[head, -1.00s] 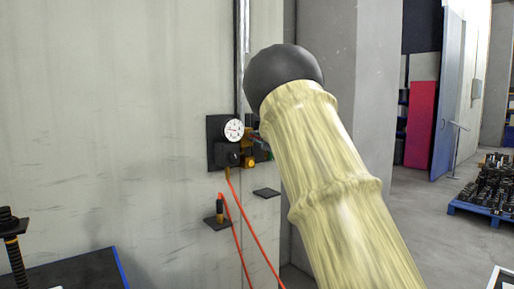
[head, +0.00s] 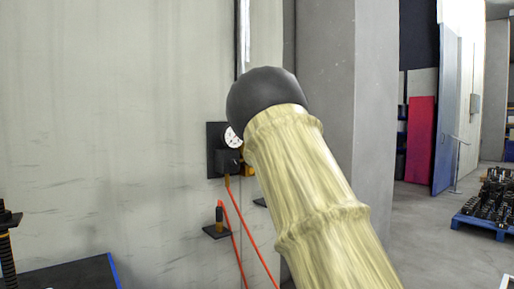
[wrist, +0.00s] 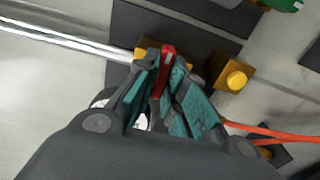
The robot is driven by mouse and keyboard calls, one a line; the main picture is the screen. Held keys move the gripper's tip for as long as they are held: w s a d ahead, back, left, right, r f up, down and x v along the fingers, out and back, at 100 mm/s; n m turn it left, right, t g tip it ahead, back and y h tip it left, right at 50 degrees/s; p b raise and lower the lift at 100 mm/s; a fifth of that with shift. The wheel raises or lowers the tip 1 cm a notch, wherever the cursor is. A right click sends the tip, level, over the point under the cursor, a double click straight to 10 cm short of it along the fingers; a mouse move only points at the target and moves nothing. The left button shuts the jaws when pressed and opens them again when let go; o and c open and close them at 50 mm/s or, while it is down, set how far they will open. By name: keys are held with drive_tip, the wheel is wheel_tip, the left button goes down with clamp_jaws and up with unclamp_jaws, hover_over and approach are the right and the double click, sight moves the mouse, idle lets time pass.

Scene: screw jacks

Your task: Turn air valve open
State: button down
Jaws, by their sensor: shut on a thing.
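The air valve's red lever (wrist: 166,62) shows in the wrist view, above a brass-yellow valve body (wrist: 146,47) on a dark panel. My gripper (wrist: 168,72) is shut on the red lever, with its teal finger pads on either side of it. In the head view, the dark panel (head: 214,160) is on the wall with a white round gauge (head: 231,138) that is partly covered. My arm hides the lever and gripper there. A sliver of the gauge shows between the fingers in the wrist view (wrist: 141,121).
A metal pipe (wrist: 70,42) runs to the valve. A yellow fitting (wrist: 236,80) and orange hoses (wrist: 270,131) are close on the right. In the head view, a small bracket shelf (head: 216,232) sits below the panel. A grey column (head: 378,110) stands right of the wall.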

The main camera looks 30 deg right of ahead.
drive_tip(key=shift+f, duration=0.15)
drive_tip(key=c, duration=1.5)
unclamp_jaws()
drive_tip(key=s+d, duration=0.1)
drive_tip(key=s, duration=1.1)
